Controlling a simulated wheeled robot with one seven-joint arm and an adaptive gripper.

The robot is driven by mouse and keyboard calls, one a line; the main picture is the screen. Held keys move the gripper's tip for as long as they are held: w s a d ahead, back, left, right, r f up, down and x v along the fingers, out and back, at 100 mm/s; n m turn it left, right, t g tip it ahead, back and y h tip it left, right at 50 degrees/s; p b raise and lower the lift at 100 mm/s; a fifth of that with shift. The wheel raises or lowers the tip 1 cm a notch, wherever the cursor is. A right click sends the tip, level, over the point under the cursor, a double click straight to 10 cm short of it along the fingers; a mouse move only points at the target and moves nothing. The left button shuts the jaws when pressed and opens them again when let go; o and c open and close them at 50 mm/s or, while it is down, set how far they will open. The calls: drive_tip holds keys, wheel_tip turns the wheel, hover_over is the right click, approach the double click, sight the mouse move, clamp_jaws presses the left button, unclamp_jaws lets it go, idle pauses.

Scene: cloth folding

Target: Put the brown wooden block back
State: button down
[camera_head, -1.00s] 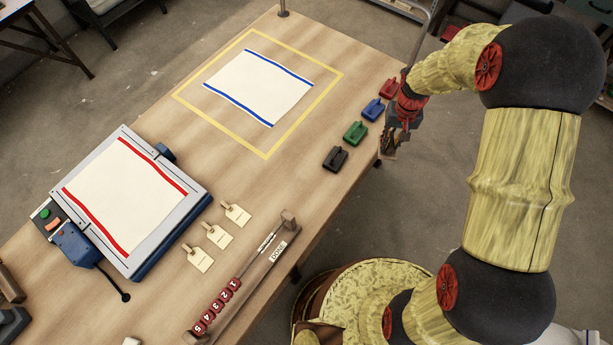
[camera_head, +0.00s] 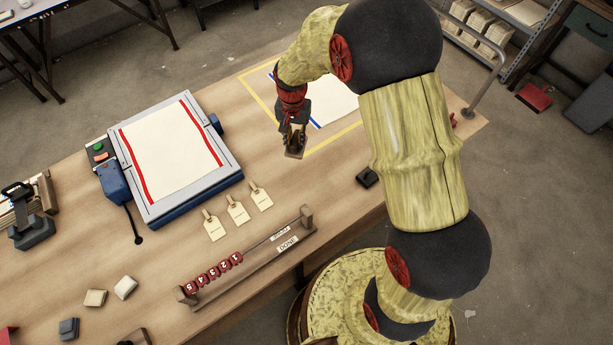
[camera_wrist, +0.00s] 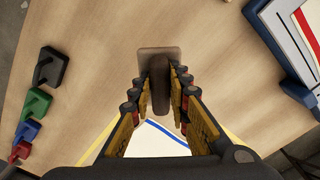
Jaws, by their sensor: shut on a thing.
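The brown wooden block (camera_wrist: 157,54) has a flat base and an upright grip. My gripper (camera_wrist: 160,92) is shut on that grip, with a finger on each side. In the head view, my gripper (camera_head: 294,132) holds the block (camera_head: 293,154) over the table, between the framed cloth and the press. I cannot tell how far the block is above the table. My arm hides part of the cloth with blue stripes (camera_head: 333,98) and its yellow outline.
The blue press (camera_head: 231,175) holds a red-striped cloth (camera_head: 170,150). Several tags (camera_head: 238,211) and a numbered bead rack (camera_head: 293,233) lie nearer. Black (camera_wrist: 51,66), green (camera_wrist: 36,104), blue (camera_wrist: 27,132) and red (camera_wrist: 21,150) blocks stand in a row. Pale blocks (camera_head: 125,287) sit front left.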

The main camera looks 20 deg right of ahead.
sight(298, 153)
drive_tip(key=a+r+m+b, duration=0.2)
drive_tip(key=a+m+b, duration=0.1)
drive_tip(key=a+m, duration=0.55)
drive_tip(key=s+d+f, duration=0.1)
drive_tip(key=d, duration=0.2)
drive_tip(key=d+f+b, duration=0.1)
drive_tip(key=d+f, duration=0.1)
drive_tip(key=d, duration=0.1)
drive_tip(key=s+d+f, duration=0.1)
drive_tip(key=d, duration=0.1)
drive_tip(key=shift+s+d+f+b, duration=0.25)
drive_tip(key=shift+s+d+b, duration=0.05)
drive_tip(key=shift+s+d, duration=0.1)
drive_tip(key=d+f, duration=0.1)
drive_tip(key=f, duration=0.1)
drive_tip(key=d+f+b, duration=0.1)
drive_tip(key=d+f, duration=0.1)
drive_tip(key=shift+s+d, duration=0.1)
drive_tip(key=shift+s, duration=0.3)
drive_tip(key=shift+s+d+f, duration=0.1)
drive_tip(key=shift+d+f, duration=0.15)
drive_tip(key=shift+f, duration=0.15)
drive_tip(key=f, duration=0.1)
drive_tip(key=f+b, duration=0.1)
drive_tip(key=f, duration=0.1)
drive_tip(key=shift+d+f, duration=0.2)
drive_tip(key=shift+f, duration=0.1)
drive_tip(key=shift+r, duration=0.1)
drive_tip(key=shift+s, duration=0.1)
